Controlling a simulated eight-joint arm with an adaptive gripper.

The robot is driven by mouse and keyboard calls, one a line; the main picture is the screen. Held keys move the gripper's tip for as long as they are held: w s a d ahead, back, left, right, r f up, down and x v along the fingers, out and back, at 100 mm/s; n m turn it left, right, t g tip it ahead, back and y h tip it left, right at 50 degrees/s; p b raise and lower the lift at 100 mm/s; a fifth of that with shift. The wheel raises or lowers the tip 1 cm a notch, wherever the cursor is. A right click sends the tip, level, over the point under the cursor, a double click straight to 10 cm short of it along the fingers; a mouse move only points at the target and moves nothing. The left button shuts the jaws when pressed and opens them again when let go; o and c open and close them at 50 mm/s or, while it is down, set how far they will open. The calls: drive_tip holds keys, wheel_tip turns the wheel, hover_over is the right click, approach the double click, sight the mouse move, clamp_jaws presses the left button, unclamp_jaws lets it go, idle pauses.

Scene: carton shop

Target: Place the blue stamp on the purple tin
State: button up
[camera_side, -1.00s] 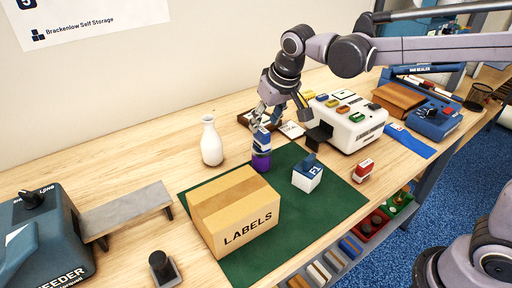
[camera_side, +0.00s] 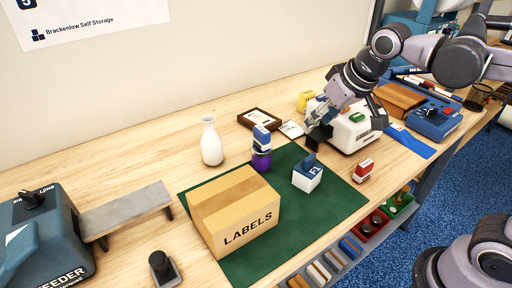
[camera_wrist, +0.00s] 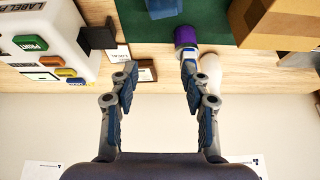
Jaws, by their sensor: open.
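The blue stamp (camera_side: 262,138), blue and white, stands upright on top of the purple tin (camera_side: 261,161), behind the carton's right end. In the wrist view the stamp (camera_wrist: 189,54) and the tin (camera_wrist: 185,36) show near the top, with my right finger partly in front of the stamp.
A LABELS carton (camera_side: 236,215) and a blue-and-white block (camera_side: 308,175) stand on the green mat (camera_side: 330,205). A white vase (camera_side: 211,142) is left of the tin. A red stamp (camera_side: 362,171) lies right of the mat.

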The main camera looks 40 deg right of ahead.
drive_tip(key=s+d+f+t, duration=0.1)
drive_tip(key=s+d+f, duration=0.3)
drive_tip(key=s+f, duration=0.3)
drive_tip(key=shift+s+d+f, duration=0.2)
drive_tip(key=shift+s+f, duration=0.15)
drive_tip(key=shift+s, duration=0.25)
